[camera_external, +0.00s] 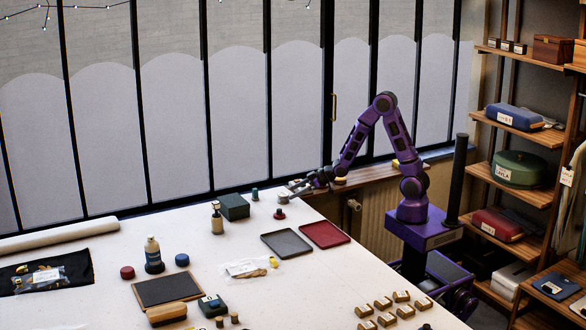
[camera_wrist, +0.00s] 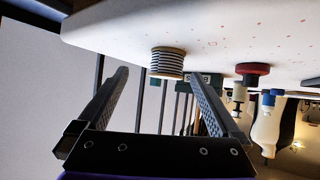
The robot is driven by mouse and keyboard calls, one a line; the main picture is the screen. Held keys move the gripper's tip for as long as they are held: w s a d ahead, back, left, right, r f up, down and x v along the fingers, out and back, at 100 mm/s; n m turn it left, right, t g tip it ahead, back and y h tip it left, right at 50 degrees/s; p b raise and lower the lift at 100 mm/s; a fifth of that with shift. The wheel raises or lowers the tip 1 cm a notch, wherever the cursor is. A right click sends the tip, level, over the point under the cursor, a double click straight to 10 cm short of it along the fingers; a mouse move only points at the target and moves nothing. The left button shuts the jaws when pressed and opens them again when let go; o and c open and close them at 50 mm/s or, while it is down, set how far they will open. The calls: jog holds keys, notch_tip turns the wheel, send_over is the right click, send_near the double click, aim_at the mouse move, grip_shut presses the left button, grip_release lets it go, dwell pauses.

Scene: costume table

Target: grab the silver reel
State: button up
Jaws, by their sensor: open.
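The silver reel appears to be the striped, light-and-dark cylinder (camera_wrist: 167,63) in the wrist view, where the picture is upside down and the table is at the top. In the external view it is a small grey piece (camera_external: 284,196) near the table's back edge, partly hard to make out. My gripper (camera_external: 299,186) reaches in from the right, close beside it. In the wrist view my gripper (camera_wrist: 160,77) has its two fingers wide apart with nothing between them. The reel shows beyond the fingertips, between their directions, apart from them.
A red reel (camera_external: 280,214) stands just in front, also in the wrist view (camera_wrist: 252,70). Grey (camera_external: 286,244) and red (camera_external: 325,234) trays lie nearer the front.

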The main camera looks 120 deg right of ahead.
aim_at(284, 196)
jog(key=shift+s+a+r+n+t+y+p, duration=0.1)
jog(key=shift+s+a+n+t+y+p, duration=0.35)
jog(key=shift+t, duration=0.55)
jog(key=x, duration=0.7)
jog(key=shift+w+d, duration=0.1)
jog(key=shift+w, duration=0.05)
jog(key=shift+r, duration=0.1)
jog(key=c, duration=1.5)
jog(key=shift+o, duration=0.2)
